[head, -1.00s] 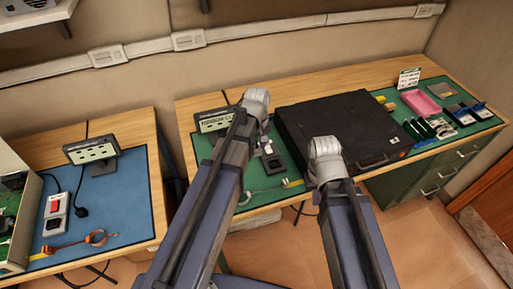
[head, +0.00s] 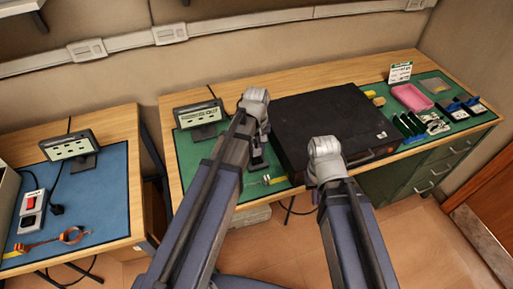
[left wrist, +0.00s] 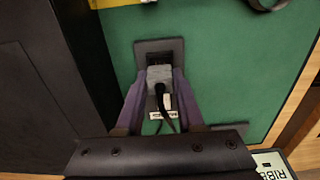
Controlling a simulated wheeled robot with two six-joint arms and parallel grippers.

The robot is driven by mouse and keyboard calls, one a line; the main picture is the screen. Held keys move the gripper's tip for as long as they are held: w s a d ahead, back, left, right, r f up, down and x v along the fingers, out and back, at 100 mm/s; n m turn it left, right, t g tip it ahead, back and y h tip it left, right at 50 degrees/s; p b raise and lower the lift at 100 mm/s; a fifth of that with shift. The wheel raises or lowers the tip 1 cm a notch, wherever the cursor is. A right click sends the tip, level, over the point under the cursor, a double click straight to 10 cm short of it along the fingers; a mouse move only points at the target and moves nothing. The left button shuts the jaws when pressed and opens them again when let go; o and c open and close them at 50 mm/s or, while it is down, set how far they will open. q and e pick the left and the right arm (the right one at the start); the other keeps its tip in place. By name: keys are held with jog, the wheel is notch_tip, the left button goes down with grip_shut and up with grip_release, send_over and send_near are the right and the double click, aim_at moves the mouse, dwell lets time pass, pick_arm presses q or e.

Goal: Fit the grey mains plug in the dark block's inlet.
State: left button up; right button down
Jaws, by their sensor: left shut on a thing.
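The grey mains plug (left wrist: 159,75) is between the purple fingers of my left gripper (left wrist: 159,80), which is shut on it. A black cable runs from the plug back toward the wrist. The dark block (left wrist: 158,47) lies on the green mat, directly under and around the plug in the left wrist view. The plug covers the inlet, so I cannot tell how deep it sits.
A large black case (head: 335,125) stands right of the block, close to my left gripper. A sign stand (head: 200,115) is behind left. A second bench with a blue mat (head: 105,205) is at the left.

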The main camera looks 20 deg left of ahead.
aim_at(256, 154)
pick_arm(q)
jog(key=shift+f+b, duration=1.4)
jog(key=shift+f, duration=0.1)
dwell(1.8)
jog(key=o, duration=1.1)
jog(key=shift+c, duration=1.5)
jog(key=shift+o, duration=0.9)
jog(key=shift+s, duration=0.1)
jog(key=shift+o, duration=0.2)
jog(key=shift+a+r, duration=0.1)
jog(key=shift+a, duration=0.05)
jog(key=shift+r+p, duration=0.5)
jog(key=shift+p, duration=0.15)
jog(key=shift+r+p, duration=3.05)
